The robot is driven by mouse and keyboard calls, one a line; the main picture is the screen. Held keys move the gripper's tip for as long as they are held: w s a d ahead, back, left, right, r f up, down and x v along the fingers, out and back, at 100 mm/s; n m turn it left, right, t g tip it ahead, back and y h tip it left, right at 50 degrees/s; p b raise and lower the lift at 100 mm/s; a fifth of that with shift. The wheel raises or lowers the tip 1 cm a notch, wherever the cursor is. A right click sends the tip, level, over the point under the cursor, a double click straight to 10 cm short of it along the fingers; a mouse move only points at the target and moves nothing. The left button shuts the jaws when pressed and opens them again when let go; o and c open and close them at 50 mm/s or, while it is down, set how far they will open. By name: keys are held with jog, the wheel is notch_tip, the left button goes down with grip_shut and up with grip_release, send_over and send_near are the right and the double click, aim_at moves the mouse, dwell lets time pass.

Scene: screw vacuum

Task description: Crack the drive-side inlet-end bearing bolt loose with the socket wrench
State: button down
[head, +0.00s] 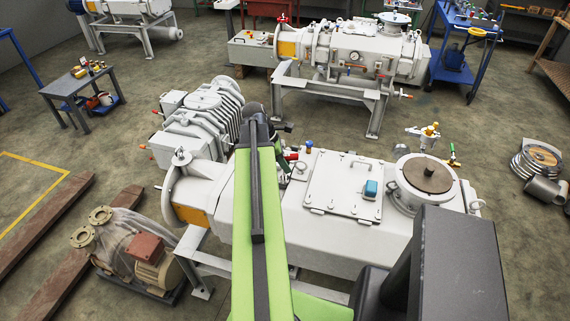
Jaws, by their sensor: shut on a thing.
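The vacuum pump with a white top (330,215) stands in the middle in the head view, just beyond my body. A ribbed grey drive or blower unit (200,115) sits at its far left end. My green arm reaches over the pump and bends down near that unit. My gripper (285,174) is mostly hidden behind my arm, at the pump's upper left part. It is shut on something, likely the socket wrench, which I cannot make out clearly. A small red part shows beside it. The inlet-end bearing bolt is hidden or too small to tell.
A second pump (350,55) stands on a grey frame behind. A blue tool cart (460,45) is at the back right and a grey table (82,82) at the left. A wrapped motor (135,250) and wooden beams (50,225) lie at lower left. Metal parts (540,160) lie at right.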

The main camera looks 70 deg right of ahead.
aim_at(286, 155)
jog(key=shift+r+p, duration=2.5)
